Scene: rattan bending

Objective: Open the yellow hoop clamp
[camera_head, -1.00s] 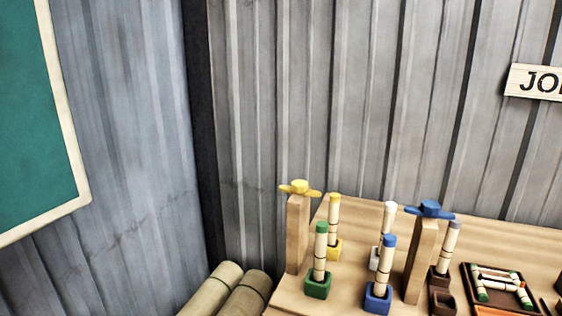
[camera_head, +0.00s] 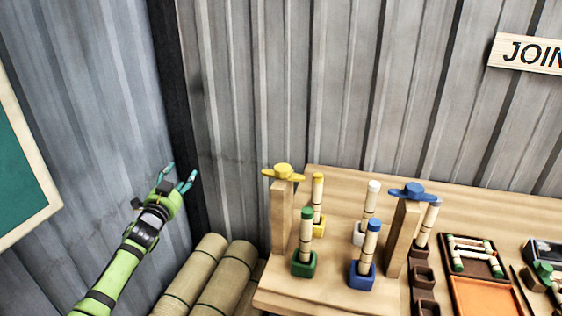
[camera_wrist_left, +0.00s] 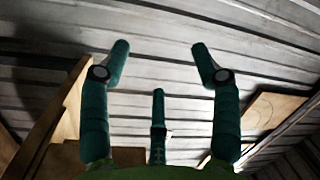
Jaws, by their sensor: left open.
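The yellow hoop clamp (camera_head: 284,172) is a yellow cross-shaped knob on top of a wooden post (camera_head: 283,218) at the left end of the workbench. My left gripper (camera_head: 181,176) is raised to the left of the clamp, at about its height in the picture and clearly apart from it. Its teal fingers are spread and empty. In the left wrist view the open fingers (camera_wrist_left: 160,55) point toward a corrugated wall or ceiling surface, with nothing between them. The clamp cannot be made out in that view. My right gripper does not show.
A second post carries a blue knob (camera_head: 413,192) farther right. Upright rattan pieces stand in green (camera_head: 304,263), yellow, white and blue (camera_head: 362,275) holders between the posts. Rolled bundles (camera_head: 222,278) stand left of the workbench (camera_head: 322,290). A tray of rattan pieces (camera_head: 473,256) lies at right.

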